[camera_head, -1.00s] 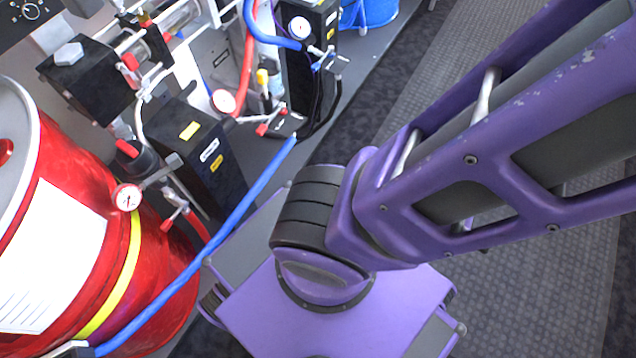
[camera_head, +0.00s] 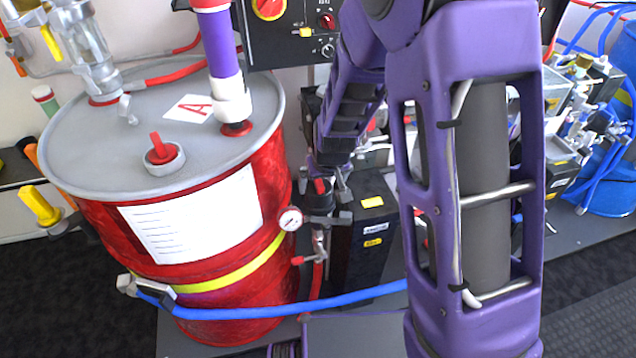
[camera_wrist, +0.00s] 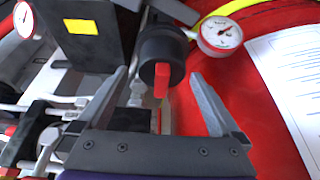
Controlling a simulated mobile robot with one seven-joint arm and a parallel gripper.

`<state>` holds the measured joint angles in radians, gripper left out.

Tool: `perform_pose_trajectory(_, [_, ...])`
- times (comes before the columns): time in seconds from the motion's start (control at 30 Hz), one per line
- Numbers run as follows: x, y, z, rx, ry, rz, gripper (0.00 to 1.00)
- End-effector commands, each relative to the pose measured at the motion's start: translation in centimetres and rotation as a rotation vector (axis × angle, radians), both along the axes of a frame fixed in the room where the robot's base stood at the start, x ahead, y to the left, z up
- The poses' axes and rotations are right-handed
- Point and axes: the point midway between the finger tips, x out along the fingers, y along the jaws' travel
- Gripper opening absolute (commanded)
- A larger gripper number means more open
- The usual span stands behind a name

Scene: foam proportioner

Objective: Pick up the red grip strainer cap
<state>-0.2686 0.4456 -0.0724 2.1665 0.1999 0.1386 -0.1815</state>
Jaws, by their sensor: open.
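The strainer cap is a black round cap (camera_wrist: 162,52) with a red grip (camera_wrist: 161,80) standing out of it. In the wrist view it lies ahead, between my two fingers in the picture. My gripper (camera_wrist: 158,76) is open and empty, with a gap on both sides of the cap; how far the cap is beyond the tips is unclear. In the head view the red grip (camera_head: 319,186) shows small beside the drum, right under my gripper (camera_head: 325,170), which is partly hidden by its own wrist.
The red drum (camera_head: 226,312) stands close on the left, with a pressure gauge (camera_head: 290,219) beside the cap. A black box (camera_head: 370,225) with yellow labels is just right of it. A blue hose (camera_head: 340,300) runs below. Another red-handled cap (camera_head: 162,157) sits on the drum lid.

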Motion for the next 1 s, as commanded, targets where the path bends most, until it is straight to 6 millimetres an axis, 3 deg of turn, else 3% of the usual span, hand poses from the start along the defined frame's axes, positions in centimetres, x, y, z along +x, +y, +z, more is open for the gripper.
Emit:
perform_pose_trajectory(0.23, [1.6,0.5,-3.5,-0.002,0.004,0.002,1.00])
perform_pose_trajectory(0.57, [1.9,0.6,-3.9,-0.001,0.001,0.001,0.98])
perform_pose_trajectory(1.0, [1.9,0.6,-3.9,-0.001,0.001,0.002,0.21])
